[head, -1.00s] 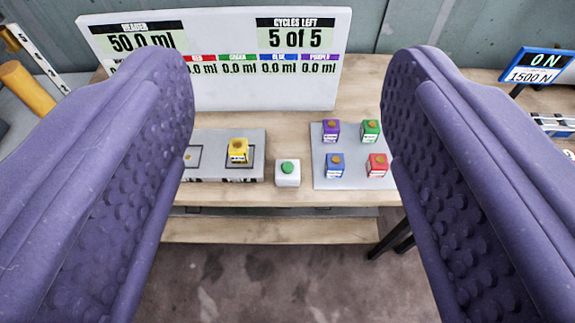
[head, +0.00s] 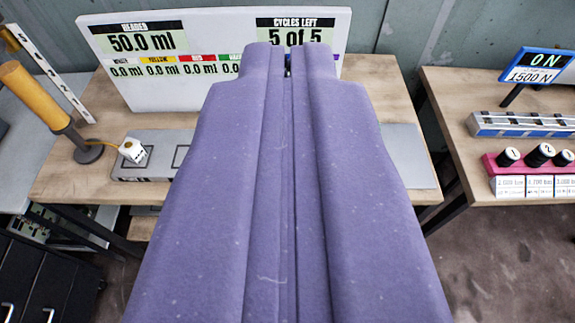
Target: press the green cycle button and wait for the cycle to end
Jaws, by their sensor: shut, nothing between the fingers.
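My gripper (head: 288,52) is shut, with its two purple fingers pressed together and nothing between them. It fills the middle of the head view and points toward the display board (head: 148,85). The green cycle button is hidden behind the fingers in this view. The board reads 50.0 ml under its header and "5 of 5" under cycles left. The white, yellow and red readings show 0.0 ml. I cannot tell how far the fingertips are from the button.
A wooden table (head: 75,178) carries a grey plate (head: 165,145) with a white block (head: 132,150) at its left. An orange cylinder (head: 35,95) on a stand is at far left.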

